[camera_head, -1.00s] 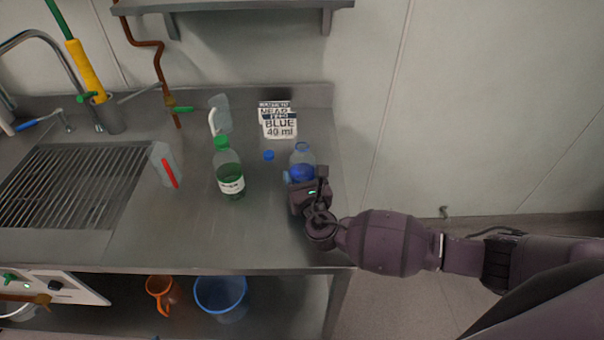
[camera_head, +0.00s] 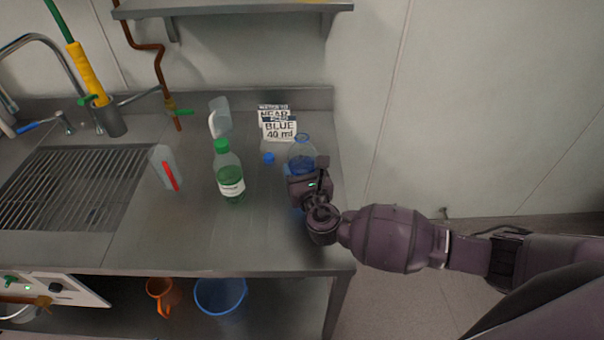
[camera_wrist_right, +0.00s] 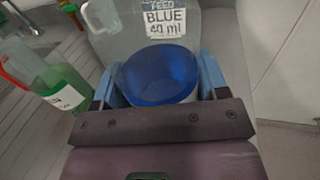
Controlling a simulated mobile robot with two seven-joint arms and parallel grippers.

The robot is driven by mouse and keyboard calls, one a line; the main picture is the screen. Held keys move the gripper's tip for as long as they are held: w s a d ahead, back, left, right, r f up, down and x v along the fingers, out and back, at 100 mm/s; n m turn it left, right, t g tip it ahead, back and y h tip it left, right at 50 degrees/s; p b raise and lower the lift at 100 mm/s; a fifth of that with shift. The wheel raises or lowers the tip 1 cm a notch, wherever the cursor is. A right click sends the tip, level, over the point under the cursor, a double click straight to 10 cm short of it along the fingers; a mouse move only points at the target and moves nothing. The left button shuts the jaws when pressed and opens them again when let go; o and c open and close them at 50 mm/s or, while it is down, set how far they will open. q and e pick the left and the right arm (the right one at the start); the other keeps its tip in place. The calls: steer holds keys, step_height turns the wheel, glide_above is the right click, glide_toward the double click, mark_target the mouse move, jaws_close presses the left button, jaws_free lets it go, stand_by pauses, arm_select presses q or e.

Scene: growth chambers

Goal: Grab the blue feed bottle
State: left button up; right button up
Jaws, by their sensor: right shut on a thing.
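The blue feed bottle (camera_head: 301,152) is clear with blue liquid and stands uncapped at the right end of the steel counter. My right gripper (camera_head: 303,176) is at its near side and partly hides its lower half. In the right wrist view the bottle (camera_wrist_right: 158,74) sits between the two blue fingers, and my right gripper (camera_wrist_right: 160,85) is shut on it. A blue cap (camera_head: 268,158) lies on the counter just left of the bottle. My left gripper is not in view.
A green bottle (camera_head: 230,178) stands left of the blue one. Label cards (camera_head: 279,129) stand behind. A clear jug (camera_head: 220,118) and a red-marked container (camera_head: 164,168) are further left, beside the sink grate (camera_head: 70,190). A wall shelf (camera_head: 235,8) hangs above.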

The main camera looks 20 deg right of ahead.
step_height(320, 180, up, 16)
steer(key=p, duration=0.1)
stand_by(1.0)
